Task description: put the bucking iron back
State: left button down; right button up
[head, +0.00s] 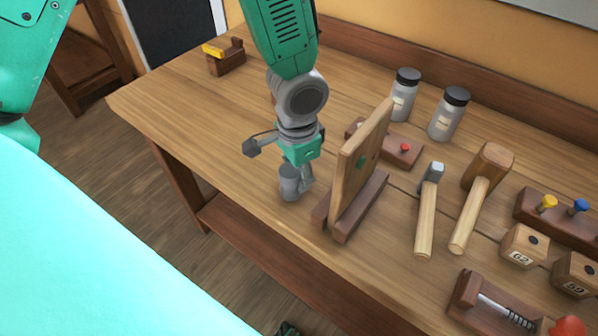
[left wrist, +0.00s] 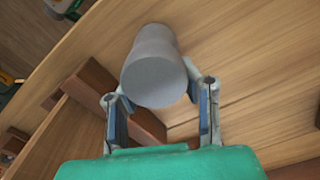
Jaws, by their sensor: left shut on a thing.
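The bucking iron, a plain grey metal cylinder (head: 289,184), is in my left gripper (head: 301,176), at the table's front edge just left of an upright wooden board on a base (head: 357,165). In the left wrist view the bucking iron (left wrist: 155,68) sits between the two blue-padded fingers of the left gripper (left wrist: 158,95), shut on it. Whether its lower end touches the table cannot be told. My right gripper is not in view.
Right of the board lie a hammer (head: 427,215) and a wooden mallet (head: 474,205). Two lidded jars (head: 403,98) and a block with a red knob (head: 405,150) stand behind. Numbered wooden blocks (head: 523,248) are at right. The table's left part is clear up to a small brown box (head: 228,64).

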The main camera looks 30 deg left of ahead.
pick_arm(q)
jog(key=shift+f, duration=0.2)
jog(key=c, duration=1.1)
grip_release()
jog(key=shift+o, duration=0.2)
jog(key=shift+r, duration=0.1)
notch_tip(320, 180, up, 12)
jog(key=shift+f, duration=0.15)
